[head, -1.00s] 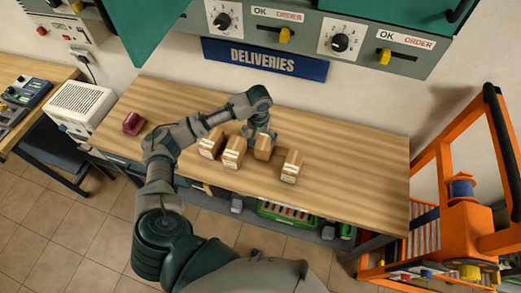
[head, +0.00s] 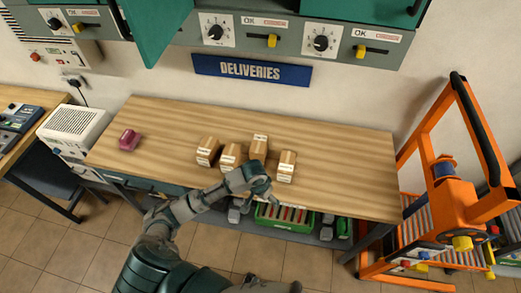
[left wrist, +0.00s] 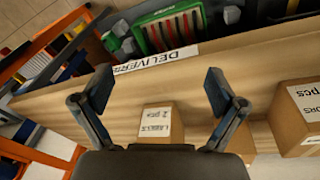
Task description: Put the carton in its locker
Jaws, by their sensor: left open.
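Several small brown cartons with white labels stand on the wooden table, and which one the task means cannot be told. In the head view the rightmost carton (head: 286,167) stands slightly apart from a taller-looking carton (head: 258,148); two more are to their left. My left gripper (head: 266,194) is over the table's front edge, in front of the cartons. In the left wrist view its fingers (left wrist: 157,90) are open and empty; a carton labelled "LABELS 2 pcs" (left wrist: 160,124) shows between and beyond them. Another carton (left wrist: 300,115) is at the right. Lockers (head: 270,30) hang above.
A green locker door (head: 158,25) hangs open at upper left. A blue DELIVERIES sign (head: 252,70) is on the wall. A purple-red object (head: 129,139) lies on the table's left. An orange frame (head: 450,190) stands at right. The table's right side is clear.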

